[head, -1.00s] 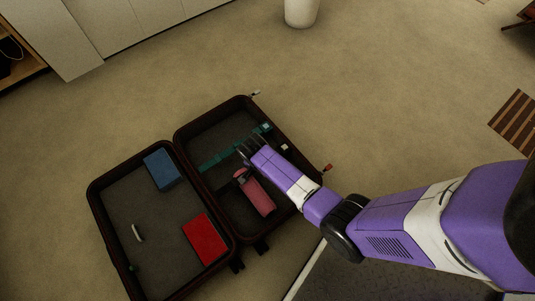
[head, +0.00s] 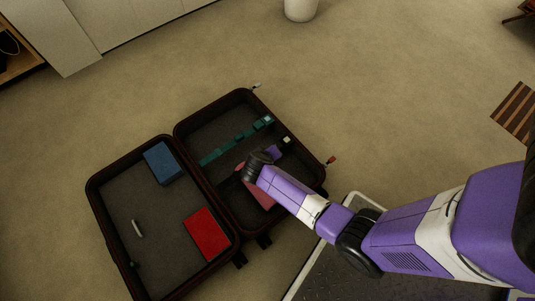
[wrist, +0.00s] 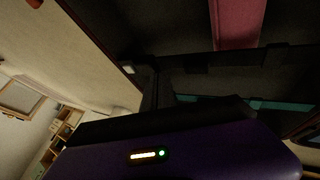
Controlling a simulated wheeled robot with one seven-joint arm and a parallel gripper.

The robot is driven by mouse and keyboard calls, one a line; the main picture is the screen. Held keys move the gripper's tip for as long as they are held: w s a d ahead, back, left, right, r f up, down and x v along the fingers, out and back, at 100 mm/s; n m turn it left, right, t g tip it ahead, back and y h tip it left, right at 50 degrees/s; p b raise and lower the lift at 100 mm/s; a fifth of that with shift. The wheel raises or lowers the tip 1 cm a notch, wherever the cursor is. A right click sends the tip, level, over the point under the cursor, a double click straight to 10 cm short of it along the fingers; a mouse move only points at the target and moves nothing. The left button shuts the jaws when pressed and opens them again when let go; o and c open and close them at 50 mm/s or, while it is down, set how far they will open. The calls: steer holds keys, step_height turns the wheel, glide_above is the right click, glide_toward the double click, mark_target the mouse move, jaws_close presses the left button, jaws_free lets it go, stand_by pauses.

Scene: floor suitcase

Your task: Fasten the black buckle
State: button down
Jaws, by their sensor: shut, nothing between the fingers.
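The open suitcase (head: 183,142) lies on the floor. In the wrist view a black strap (wrist: 225,60) crosses its right half, with darker thick pieces on it, one of them at the right (wrist: 275,55). I cannot tell whether these buckle parts are joined. In the head view my arm hides most of this strap. A white tab (head: 288,140) shows near the right wall. My gripper (head: 276,151) is shut and empty, over the right half near that tab. In the wrist view its dark fingers (wrist: 157,88) reach toward the strap's left end.
A teal strap (head: 222,150) crosses the same half, farther back. A pink object (wrist: 238,22) lies beside the black strap, partly under my arm. The left half holds a blue box (head: 162,165), a red box (head: 207,235) and a small white item (head: 137,228).

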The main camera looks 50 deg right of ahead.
mark_target(280, 145)
steer(key=b+x, duration=0.2)
steer(key=x, duration=0.2)
steer(key=shift+w+d+f, duration=0.1)
steer(key=shift+d+f, duration=0.05)
steer(key=shift+f, duration=0.1)
steer(key=shift+d, duration=0.1)
steer(key=shift+s+d, duration=0.2)
steer(key=shift+d, duration=0.25)
steer(key=shift+s+d, duration=0.2)
steer(key=shift+d, duration=0.3)
steer(key=shift+r, duration=0.15)
